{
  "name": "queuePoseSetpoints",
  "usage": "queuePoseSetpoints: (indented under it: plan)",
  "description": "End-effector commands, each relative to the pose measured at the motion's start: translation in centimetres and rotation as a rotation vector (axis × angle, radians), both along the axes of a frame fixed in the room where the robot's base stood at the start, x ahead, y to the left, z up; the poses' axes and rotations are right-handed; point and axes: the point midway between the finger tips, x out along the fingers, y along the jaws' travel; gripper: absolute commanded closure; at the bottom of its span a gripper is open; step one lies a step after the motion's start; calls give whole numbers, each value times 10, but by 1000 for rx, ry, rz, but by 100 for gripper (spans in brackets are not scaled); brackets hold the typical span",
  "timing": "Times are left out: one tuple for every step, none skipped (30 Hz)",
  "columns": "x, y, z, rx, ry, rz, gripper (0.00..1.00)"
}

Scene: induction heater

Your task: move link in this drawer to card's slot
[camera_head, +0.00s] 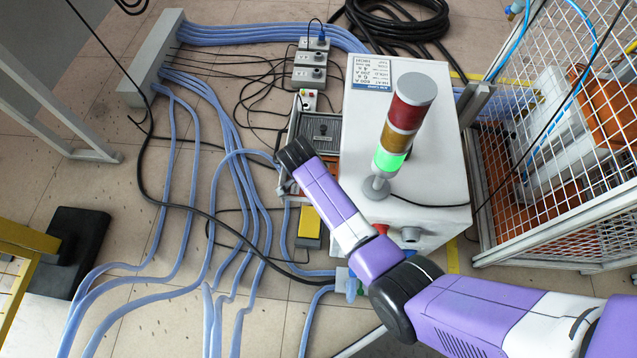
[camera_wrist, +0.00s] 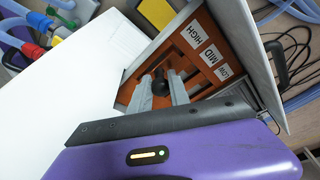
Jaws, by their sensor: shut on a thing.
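In the wrist view my gripper (camera_wrist: 160,79) has its two grey fingers closed around a small black knob (camera_wrist: 159,88), which I take to be the link. The knob sits at the slots of a brown panel (camera_wrist: 135,82) inside the drawer (camera_wrist: 248,45). White labels HIGH (camera_wrist: 194,34), MID (camera_wrist: 210,55) and LOW (camera_wrist: 225,70) stand in a row beside the slots. Which slot the knob is in cannot be told. In the head view the drawer (camera_head: 322,128) is partly covered by my arm, and my fingertips are hidden. A small printed card (camera_head: 372,74) is on the white cabinet; its text is unreadable.
The white cabinet (camera_head: 430,165) with a red, amber and lit green signal tower (camera_head: 400,120) stands right of the drawer. Blue hoses (camera_head: 232,130) cover the floor at left. A wire-mesh cage (camera_head: 545,150) is at right. Small grey boxes (camera_head: 310,65) stand behind the drawer.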

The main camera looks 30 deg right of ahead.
Motion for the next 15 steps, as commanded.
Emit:
queuePoseSetpoints:
  plan:
    - [0, 0, 0, 0, 0, 0, 100]
    - [0, 0, 0, 0, 0, 0, 100]
    - [0, 0, 0, 0, 0, 0, 100]
    - [0, 0, 0, 0, 0, 0, 100]
    - [0, 0, 0, 0, 0, 0, 100]
    - [0, 0, -1, 0, 0, 0, 100]
    - [0, 0, -1, 0, 0, 0, 100]
    - [0, 0, -2, 0, 0, 0, 100]
    - [0, 0, -3, 0, 0, 0, 100]
    - [0, 0, -4, 0, 0, 0, 100]
    - [0, 0, -5, 0, 0, 0, 100]
    - [0, 0, -6, 0, 0, 0, 100]
    - [0, 0, -7, 0, 0, 0, 100]
    - [0, 0, -8, 0, 0, 0, 100]
    - [0, 0, -9, 0, 0, 0, 100]
